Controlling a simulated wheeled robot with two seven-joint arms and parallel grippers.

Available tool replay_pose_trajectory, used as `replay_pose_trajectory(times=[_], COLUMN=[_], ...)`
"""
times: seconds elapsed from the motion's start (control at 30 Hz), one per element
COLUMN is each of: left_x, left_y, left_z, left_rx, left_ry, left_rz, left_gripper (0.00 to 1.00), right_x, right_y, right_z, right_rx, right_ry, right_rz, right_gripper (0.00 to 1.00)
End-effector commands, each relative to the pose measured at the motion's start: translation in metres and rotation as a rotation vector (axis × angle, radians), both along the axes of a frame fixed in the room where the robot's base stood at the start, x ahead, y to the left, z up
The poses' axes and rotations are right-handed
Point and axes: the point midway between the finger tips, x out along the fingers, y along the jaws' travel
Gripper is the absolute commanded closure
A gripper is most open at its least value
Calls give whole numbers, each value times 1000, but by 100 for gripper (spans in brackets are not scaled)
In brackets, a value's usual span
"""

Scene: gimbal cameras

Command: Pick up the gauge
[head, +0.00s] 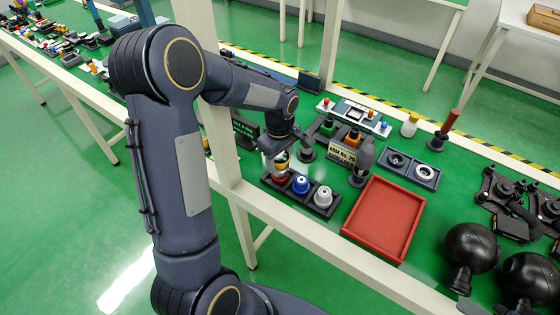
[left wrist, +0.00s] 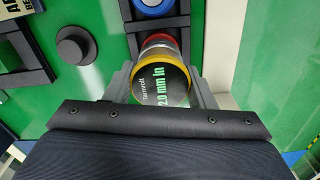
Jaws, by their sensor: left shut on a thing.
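In the head view the gauge (head: 281,164) shows red, white and yellow below my left gripper (head: 277,152), at the left end of a black rack (head: 308,203). I cannot tell whether it still touches the rack. My right gripper is not in view.
A blue-topped piece (head: 301,184) and a white piece (head: 323,197) stand in the rack beside the gauge. A red tray (head: 384,219) lies to the right. A dark upright object (head: 363,160) and a sign (head: 343,154) stand behind. Black spherical parts (head: 470,247) lie at the right.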

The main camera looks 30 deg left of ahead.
Motion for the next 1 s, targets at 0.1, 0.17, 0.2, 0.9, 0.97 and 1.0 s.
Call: replay_pose_trajectory(times=[0.1, 0.17, 0.2, 0.9, 0.97, 1.0], left_x=[0, 0, 0, -51, -68, -78], left_y=[0, 0, 0, -13, -17, -19], left_z=[0, 0, 0, 95, 99, 103], left_rx=[0, 0, 0, -1, -1, -1], left_ry=[-1, -1, -1, -9, -7, -6], left_rz=[0, 0, 0, -3, -2, -3], left_gripper=[79, 79, 79, 79, 79, 79], right_x=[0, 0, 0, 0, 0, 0], right_y=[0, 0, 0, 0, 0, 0], right_z=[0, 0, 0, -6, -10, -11], right_rx=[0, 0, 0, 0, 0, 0], right_ry=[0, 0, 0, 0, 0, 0], right_rz=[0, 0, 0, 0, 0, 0], right_gripper=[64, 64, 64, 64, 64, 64])
